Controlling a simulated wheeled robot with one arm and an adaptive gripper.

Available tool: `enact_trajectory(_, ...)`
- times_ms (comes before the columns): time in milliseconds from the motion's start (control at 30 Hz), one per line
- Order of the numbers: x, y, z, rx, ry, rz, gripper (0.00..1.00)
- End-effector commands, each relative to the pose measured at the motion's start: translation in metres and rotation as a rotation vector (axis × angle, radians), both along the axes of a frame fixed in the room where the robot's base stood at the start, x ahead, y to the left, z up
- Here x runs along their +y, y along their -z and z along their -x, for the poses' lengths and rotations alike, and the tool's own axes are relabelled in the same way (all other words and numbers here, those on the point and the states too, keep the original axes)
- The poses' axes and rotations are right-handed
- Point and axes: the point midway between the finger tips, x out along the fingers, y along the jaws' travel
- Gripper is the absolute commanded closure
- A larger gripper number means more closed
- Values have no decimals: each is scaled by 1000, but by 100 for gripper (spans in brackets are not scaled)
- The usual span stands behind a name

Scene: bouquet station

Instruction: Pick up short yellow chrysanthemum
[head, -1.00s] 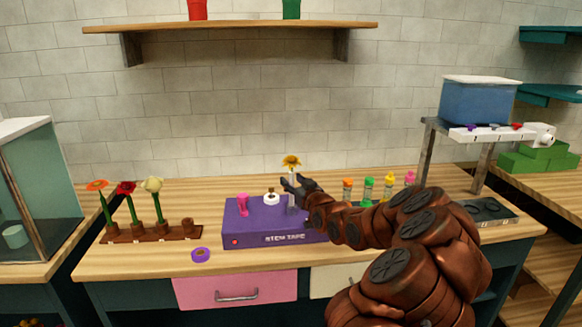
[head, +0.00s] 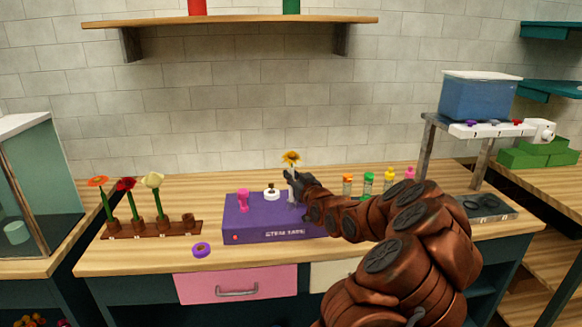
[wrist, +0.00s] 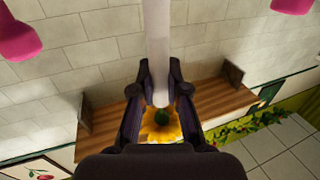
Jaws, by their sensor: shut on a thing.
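The short yellow chrysanthemum (head: 291,157) stands upright over the right part of the purple stem tape machine (head: 262,226). Its yellow head also shows in the wrist view (wrist: 160,126), below a thick white stem. My gripper (head: 291,178) is shut on the white stem just below the head. In the wrist view, the two dark fingers (wrist: 159,78) lie on either side of the stem.
A brown rack (head: 150,230) with orange, red and cream flowers stands at the left. A purple tape roll (head: 201,250) lies in front. Small coloured bottles (head: 368,183) stand right, behind my arm. A wooden shelf (head: 230,22) hangs above.

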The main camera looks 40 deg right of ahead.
Motion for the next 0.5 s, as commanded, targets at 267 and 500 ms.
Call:
enact_trajectory(267,0,0,0,0,0,0,100)
enact_trajectory(500,0,-10,0,-3,-1,2,100)
